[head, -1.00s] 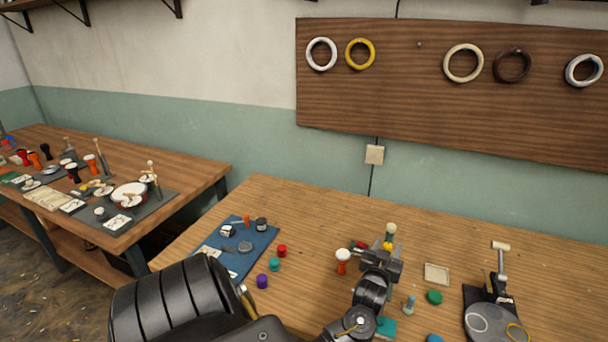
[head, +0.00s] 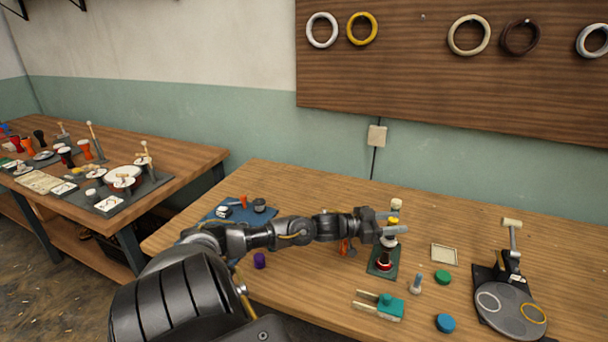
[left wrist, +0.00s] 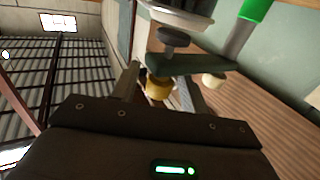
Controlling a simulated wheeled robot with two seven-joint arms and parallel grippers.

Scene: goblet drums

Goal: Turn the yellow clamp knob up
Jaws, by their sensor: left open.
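The yellow knob (head: 393,221) sits high on the clamp stand (head: 381,274), below a cream cap (head: 397,204). In the left wrist view the yellow knob (left wrist: 157,89) is under a dark green bar (left wrist: 190,65), with the cream cap (left wrist: 213,80) beside it. My left gripper (head: 394,226) comes in level from the left and is open at the knob. In the wrist view its fingers (left wrist: 157,96) show on either side of the knob; I cannot tell whether they touch it. My right gripper is out of view.
A red and white piece (head: 384,261) stands on the clamp's base. A teal two-pronged tool (head: 390,307), a bolt (head: 415,284), green (head: 442,277) and blue (head: 445,323) discs and a square tray (head: 444,254) lie nearby. A grey stand (head: 515,312) is at right.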

